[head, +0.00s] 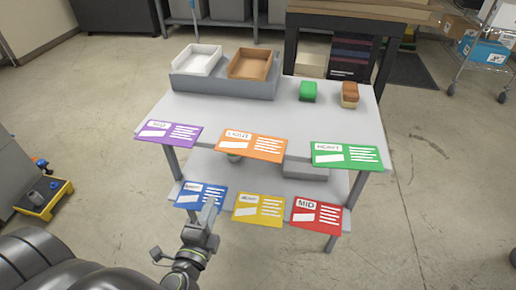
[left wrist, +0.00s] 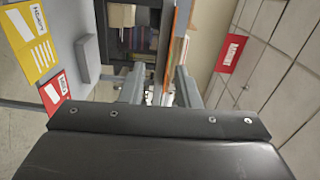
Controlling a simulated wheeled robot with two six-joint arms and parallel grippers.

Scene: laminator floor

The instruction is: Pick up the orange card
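The orange card (head: 252,147), with a white label and white lines, is at the front edge of the table's upper level, between the purple card (head: 169,133) and the green card (head: 346,156). My left gripper (head: 211,208) is below and to the left of it in the picture, in front of the blue card (head: 201,195), and is not touching the orange card. In the left wrist view the two fingers of the left gripper (left wrist: 158,82) stand apart with nothing held between them. My right gripper is in neither view.
The lower level carries a yellow card (head: 259,209) and a red card (head: 317,216). On the grey tabletop (head: 330,125) are white and brown trays (head: 250,64), a green block (head: 308,91) and a brown block (head: 349,94). A yellow-black cart (head: 45,198) stands left.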

